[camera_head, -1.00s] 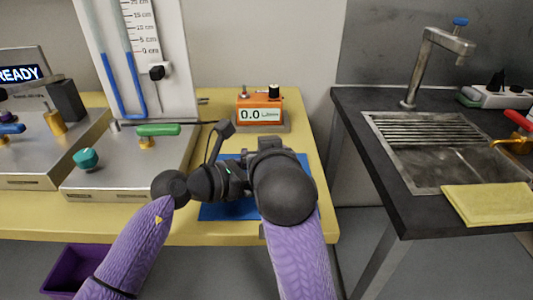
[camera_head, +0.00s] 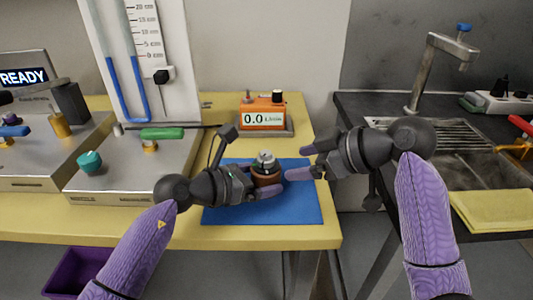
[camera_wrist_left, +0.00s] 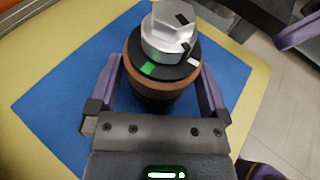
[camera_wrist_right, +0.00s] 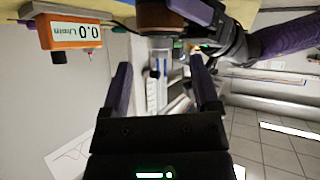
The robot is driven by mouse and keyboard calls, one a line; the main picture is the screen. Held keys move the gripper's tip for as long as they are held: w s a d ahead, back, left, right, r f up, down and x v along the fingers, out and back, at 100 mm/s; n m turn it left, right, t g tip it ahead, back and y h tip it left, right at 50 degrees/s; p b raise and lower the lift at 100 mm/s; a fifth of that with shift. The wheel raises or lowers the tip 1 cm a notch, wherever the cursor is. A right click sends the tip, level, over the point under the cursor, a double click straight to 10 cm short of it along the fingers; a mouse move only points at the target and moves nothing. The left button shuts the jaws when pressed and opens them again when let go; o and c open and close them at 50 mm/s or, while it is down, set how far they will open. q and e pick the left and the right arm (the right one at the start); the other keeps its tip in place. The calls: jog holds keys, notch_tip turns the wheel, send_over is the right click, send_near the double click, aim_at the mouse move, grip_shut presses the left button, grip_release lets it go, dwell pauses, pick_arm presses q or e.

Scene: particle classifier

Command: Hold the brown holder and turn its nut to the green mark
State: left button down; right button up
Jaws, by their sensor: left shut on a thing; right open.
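The brown holder (camera_head: 266,179) stands on the blue mat, topped by a silver nut (camera_head: 265,158). My left gripper (camera_head: 270,183) is shut around its body from the left. In the left wrist view, the holder's black top ring carries a green mark (camera_wrist_left: 147,69) and a white mark (camera_wrist_left: 193,62). There, a black line on the base of the nut (camera_wrist_left: 165,28) points near the white mark, away from the green one. My right gripper (camera_head: 298,162) is open and empty just right of the holder; its fingers also show in the right wrist view (camera_wrist_right: 160,63).
The blue mat (camera_head: 225,214) lies near the yellow table's front right corner. An orange meter (camera_head: 263,117) reading 0.0 stands behind it. A U-tube apparatus with a green handle (camera_head: 162,133) is left. A sink counter with a yellow cloth (camera_head: 492,208) is right, across a gap.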

aim_at(271, 154)
jog(key=d+r+g+y, duration=0.1)
jog(key=d+r+y, duration=0.2)
jog(key=d, duration=0.1)
jog(key=shift+n, duration=0.3)
jog(key=x, duration=1.2)
jog(key=shift+a, duration=0.1)
grip_shut()
